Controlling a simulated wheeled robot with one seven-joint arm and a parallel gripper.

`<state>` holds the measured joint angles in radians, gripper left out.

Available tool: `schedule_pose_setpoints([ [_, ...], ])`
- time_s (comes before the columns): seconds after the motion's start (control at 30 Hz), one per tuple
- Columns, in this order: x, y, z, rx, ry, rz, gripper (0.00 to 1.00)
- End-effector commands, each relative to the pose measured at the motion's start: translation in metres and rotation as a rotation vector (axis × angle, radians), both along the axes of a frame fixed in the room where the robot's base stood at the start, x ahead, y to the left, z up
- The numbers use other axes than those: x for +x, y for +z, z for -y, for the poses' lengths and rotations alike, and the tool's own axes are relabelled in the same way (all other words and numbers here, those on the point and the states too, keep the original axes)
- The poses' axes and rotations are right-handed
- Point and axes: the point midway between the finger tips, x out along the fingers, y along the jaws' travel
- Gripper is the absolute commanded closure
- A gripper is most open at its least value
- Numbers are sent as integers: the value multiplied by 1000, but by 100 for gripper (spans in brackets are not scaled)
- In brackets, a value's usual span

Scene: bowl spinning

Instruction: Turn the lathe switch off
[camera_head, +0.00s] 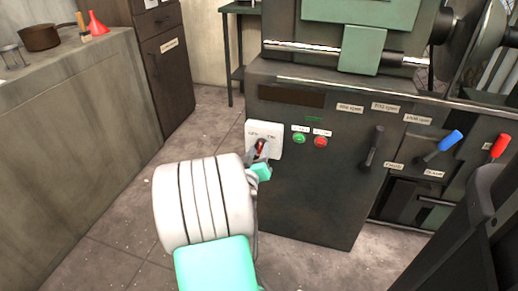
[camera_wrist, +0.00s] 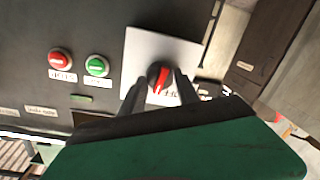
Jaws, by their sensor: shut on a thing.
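The lathe switch is a black and red rotary knob (camera_head: 261,146) on a white plate (camera_head: 276,132) at the left of the dark lathe cabinet (camera_head: 310,190). In the wrist view the knob (camera_wrist: 159,77) sits on the white plate (camera_wrist: 137,50), its red bar tilted. My gripper (camera_head: 260,152) reaches the knob from the front; in the wrist view its two fingers (camera_wrist: 160,88) stand on either side of the knob, closed on it. Part of the plate's lettering is hidden behind a finger, so I cannot tell which position the knob points to.
A green button (camera_head: 299,138) and a red button (camera_head: 320,142) are right of the plate. Black (camera_head: 372,147), blue (camera_head: 450,140) and red (camera_head: 500,146) levers stick out further right. A counter (camera_head: 80,110) is at the left; open floor (camera_head: 110,210) lies between.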

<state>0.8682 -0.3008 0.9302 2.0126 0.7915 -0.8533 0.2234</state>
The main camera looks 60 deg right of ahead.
Motion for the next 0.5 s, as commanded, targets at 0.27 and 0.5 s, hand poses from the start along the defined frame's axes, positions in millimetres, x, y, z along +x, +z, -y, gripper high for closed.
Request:
schedule_pose_setpoints([
  [0.27, 1, 2, 0, -39, 1, -259, 100],
  [0.5, 2, 2, 0, -74, 1, -485, 100],
])
